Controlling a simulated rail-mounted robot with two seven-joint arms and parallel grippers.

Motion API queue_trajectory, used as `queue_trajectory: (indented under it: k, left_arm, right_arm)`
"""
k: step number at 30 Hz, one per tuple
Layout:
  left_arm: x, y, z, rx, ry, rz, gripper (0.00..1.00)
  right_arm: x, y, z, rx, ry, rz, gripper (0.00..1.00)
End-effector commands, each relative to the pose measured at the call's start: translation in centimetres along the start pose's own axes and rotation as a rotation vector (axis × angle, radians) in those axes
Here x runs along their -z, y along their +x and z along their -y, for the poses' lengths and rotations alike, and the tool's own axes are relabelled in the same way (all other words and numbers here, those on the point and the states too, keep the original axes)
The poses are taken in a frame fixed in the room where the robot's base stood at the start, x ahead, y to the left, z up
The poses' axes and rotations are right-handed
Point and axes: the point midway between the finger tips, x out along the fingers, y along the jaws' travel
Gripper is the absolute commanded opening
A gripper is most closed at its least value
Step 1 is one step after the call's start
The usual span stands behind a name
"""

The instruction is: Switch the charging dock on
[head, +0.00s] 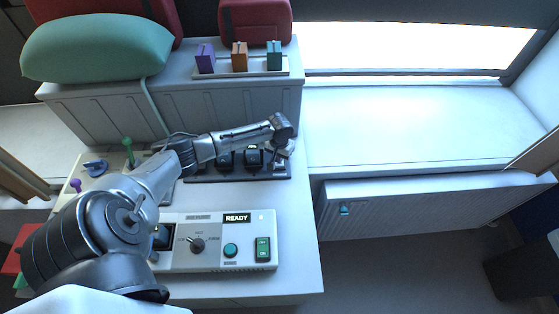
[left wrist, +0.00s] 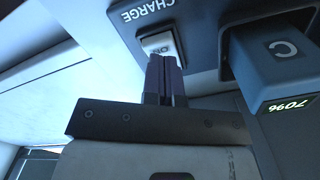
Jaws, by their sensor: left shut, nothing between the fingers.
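The charging dock (head: 235,178) is a dark strip on the white counter, with dark battery blocks standing in it. In the left wrist view its panel (left wrist: 200,22) reads CHARGE, upside down. A white rocker switch (left wrist: 158,42) with the letters ON sits below that word. My left gripper (left wrist: 163,58) is shut and empty, its fingertips at the switch's lower part and hiding some of it. I cannot tell whether they touch or press it. In the head view the left gripper (head: 287,148) is at the dock's right end. My right gripper is not in view.
A battery block (left wrist: 280,60) marked C, showing 70%, stands close beside the fingers. A control box (head: 215,245) reading READY stands in front of the dock. Purple, orange and teal blocks (head: 239,57) sit on a rack behind. The bench (head: 400,125) at right is clear.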

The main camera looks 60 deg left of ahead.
Motion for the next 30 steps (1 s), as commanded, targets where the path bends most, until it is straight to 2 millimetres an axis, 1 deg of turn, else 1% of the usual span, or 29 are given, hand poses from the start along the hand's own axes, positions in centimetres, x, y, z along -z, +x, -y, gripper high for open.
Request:
queue_trajectory:
  k: [30]
  left_arm:
    - [0.0,1.5,0.0,0.000,0.000,0.000,0.00]
  right_arm:
    - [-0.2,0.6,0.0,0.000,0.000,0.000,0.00]
